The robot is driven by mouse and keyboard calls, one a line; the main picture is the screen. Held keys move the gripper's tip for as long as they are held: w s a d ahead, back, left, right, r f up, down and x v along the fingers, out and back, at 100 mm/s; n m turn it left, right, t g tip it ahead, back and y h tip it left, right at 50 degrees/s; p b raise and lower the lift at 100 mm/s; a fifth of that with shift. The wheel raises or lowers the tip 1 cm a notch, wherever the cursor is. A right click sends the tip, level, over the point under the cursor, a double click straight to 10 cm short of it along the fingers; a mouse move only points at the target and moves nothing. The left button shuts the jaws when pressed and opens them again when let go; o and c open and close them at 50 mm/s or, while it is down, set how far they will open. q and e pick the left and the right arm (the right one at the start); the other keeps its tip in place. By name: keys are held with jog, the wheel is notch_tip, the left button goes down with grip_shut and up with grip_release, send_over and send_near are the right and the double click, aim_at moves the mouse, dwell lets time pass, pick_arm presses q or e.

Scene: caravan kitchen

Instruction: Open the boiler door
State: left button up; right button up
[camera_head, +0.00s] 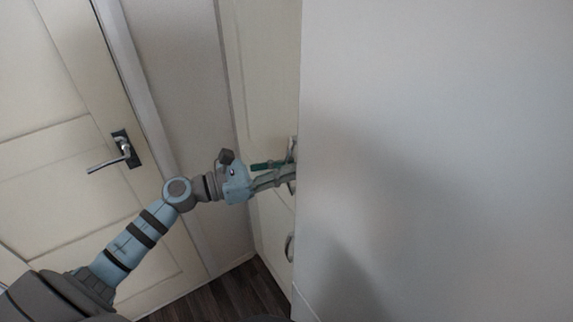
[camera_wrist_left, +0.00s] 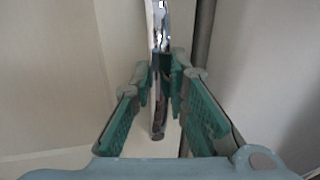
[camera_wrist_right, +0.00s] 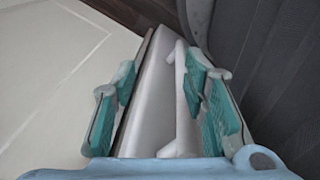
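A cream panel door (camera_head: 268,75), which looks like the boiler door, stands edge-on beside a large white panel. A metal handle (camera_head: 291,150) shows at the white panel's edge. My left gripper (camera_head: 288,172) reaches this handle from the left. In the left wrist view the upright handle (camera_wrist_left: 158,120) lies between my left fingertips (camera_wrist_left: 160,78).
The white panel (camera_head: 440,120) fills the right of the head view and hides what lies behind it. A second handle (camera_head: 290,248) sits lower. A cream room door (camera_head: 60,160) with a lever handle (camera_head: 110,160) stands at left. Dark floor (camera_head: 235,295) shows below.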

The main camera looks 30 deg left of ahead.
pick_arm(q)
jog(key=shift+w+d, duration=0.25)
jog(key=shift+w, duration=0.05)
jog(key=shift+f, duration=0.1)
grip_shut()
